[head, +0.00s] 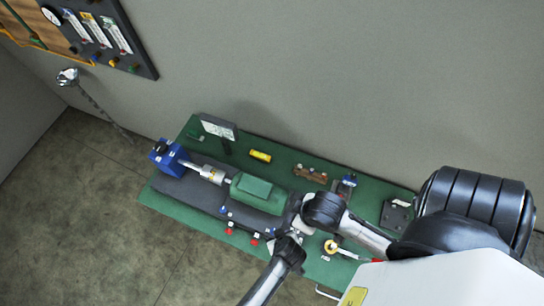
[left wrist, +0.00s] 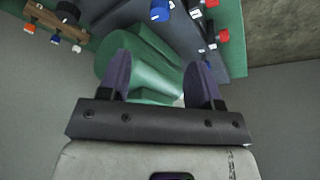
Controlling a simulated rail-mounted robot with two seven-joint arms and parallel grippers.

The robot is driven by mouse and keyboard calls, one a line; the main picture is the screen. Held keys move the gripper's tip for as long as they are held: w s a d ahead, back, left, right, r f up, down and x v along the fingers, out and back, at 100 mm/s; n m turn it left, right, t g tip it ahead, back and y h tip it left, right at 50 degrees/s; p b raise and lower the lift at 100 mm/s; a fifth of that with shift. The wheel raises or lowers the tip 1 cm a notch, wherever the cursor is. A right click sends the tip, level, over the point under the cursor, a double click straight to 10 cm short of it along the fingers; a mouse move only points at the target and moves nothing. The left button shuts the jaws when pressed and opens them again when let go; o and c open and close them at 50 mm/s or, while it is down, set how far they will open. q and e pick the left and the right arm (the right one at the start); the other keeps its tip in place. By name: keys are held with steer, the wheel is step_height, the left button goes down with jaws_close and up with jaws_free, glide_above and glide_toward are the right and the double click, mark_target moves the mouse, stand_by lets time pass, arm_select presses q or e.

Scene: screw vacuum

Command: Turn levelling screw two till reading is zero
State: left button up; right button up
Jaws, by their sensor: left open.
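The machine on the green bench (head: 160,203) has a green housing (head: 256,186) in the middle. Two small red-ended knobs (head: 229,231) (head: 255,241) stand along its front edge. Their labels are too small to read, so I cannot tell which is levelling screw two. In the left wrist view, my left gripper (left wrist: 163,80) is open, its two purple fingers apart, with the green housing (left wrist: 150,60) beyond them. A red knob (left wrist: 222,36) and a blue-ended knob (left wrist: 160,12) lie beyond the fingers. My own arm hides part of the bench's right half. I see no legible reading.
A blue block (head: 170,158) stands at the bench's left end. A sign on a stand (head: 219,128), a yellow item (head: 260,156) and a brown wooden block (head: 311,173) are along the back. A dark panel with gauges (head: 100,35) hangs on the wall. The floor at front left is clear.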

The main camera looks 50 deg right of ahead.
arm_select(q)
steer(key=b+x, duration=0.8)
steer(key=x, duration=0.3)
steer(key=shift+s+b, duration=0.1)
steer(key=shift+b, duration=0.25)
steer(key=shift+w+d+f+b, duration=0.2)
steer(key=shift+w+f+b, duration=0.1)
steer(key=shift+f+b, duration=0.5)
steer(key=shift+r, duration=0.1)
steer(key=c, duration=0.9)
steer(key=shift+c, duration=0.2)
